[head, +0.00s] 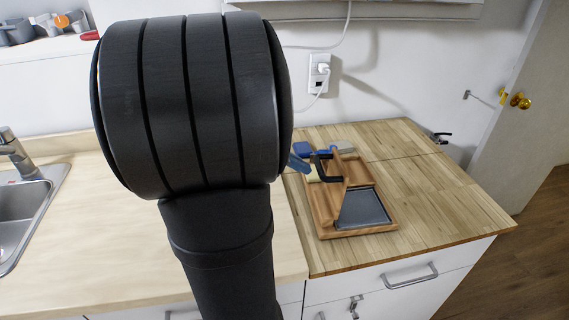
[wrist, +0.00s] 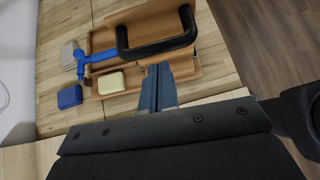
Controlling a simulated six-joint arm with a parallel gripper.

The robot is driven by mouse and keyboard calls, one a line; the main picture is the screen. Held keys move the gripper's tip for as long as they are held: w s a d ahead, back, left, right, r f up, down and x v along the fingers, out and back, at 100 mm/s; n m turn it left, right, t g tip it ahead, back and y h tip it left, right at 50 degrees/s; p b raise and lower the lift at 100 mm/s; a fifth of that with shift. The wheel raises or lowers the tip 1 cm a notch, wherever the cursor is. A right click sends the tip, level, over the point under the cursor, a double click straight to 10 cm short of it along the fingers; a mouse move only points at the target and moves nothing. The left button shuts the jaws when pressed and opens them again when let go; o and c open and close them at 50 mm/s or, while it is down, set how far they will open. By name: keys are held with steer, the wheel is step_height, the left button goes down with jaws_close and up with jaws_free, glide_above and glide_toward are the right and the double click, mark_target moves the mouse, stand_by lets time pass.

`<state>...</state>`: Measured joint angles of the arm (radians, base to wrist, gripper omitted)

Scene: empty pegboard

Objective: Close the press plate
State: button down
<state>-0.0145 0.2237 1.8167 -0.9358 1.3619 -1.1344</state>
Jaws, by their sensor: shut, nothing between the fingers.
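The wooden press (head: 384,226) lies on the butcher-block counter in the head view, with a dark grey inset at its near right. Its wooden press plate (head: 337,164) stands raised on edge across the base. A black bar handle (head: 321,168) sticks out from the plate's left face. In the wrist view the handle (wrist: 158,50) spans the upper middle, with the plate (wrist: 208,40) behind it. My gripper (wrist: 157,70) is shut and empty, its blue-grey fingers just below the handle. In the head view my gripper (head: 303,165) is left of the handle; contact cannot be told.
A pale yellow block (wrist: 111,83) lies in the press tray beside a blue tool (wrist: 97,56). A blue block (wrist: 70,97) and a grey block (wrist: 70,54) lie on the counter. The counter (head: 440,200) right of the press is clear. A sink (head: 28,210) is far left.

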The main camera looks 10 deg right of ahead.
steer(key=shift+d, duration=0.35)
steer(key=shift+r, duration=0.1)
steer(key=shift+s+d+r+y, duration=0.1)
steer(key=shift+d+r+y, duration=0.15)
steer(key=shift+d, duration=0.2)
steer(key=shift+s+d+r+y, duration=0.1)
steer(key=shift+d+r+y, duration=0.05)
steer(key=shift+d+y, duration=0.25)
steer(key=d+f+y, duration=0.3)
steer(key=d+y, duration=0.3)
steer(key=d, duration=0.4)
steer(key=s+d+f+t+y, duration=0.1)
steer(key=d+f+y, duration=0.2)
steer(key=d+y, duration=0.3)
steer(key=shift+d+f+y, duration=0.25)
steer(key=shift+d+y, duration=0.1)
steer(key=shift+d, duration=1.6)
steer(key=shift+s, duration=0.1)
